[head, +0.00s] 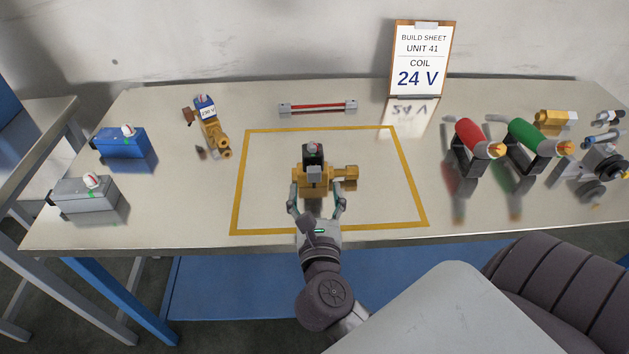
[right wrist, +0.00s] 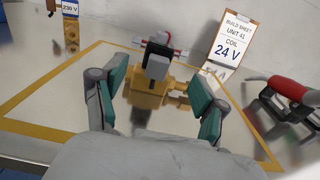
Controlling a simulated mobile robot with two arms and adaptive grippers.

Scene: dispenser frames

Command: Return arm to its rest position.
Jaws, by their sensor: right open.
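My right gripper (head: 318,204) is open, with its two fingers spread at the near side of a brass-coloured valve body (head: 313,182). The valve stands inside the yellow outlined square, with a black and grey part (head: 313,155) on top and a brass port on its right. In the right wrist view, the valve (right wrist: 150,98) shows beyond and between the open green-padded fingertips (right wrist: 158,105). I cannot tell whether the fingers touch it. My left gripper is not in view.
A build sheet sign (head: 420,60) reads COIL 24 V. A red-barred tool (head: 318,107) lies behind the square. A brass valve labelled 230 V (head: 212,128), a blue box (head: 120,143) and a grey box (head: 84,193) are left. Red (head: 470,138) and green (head: 526,137) tools stand right.

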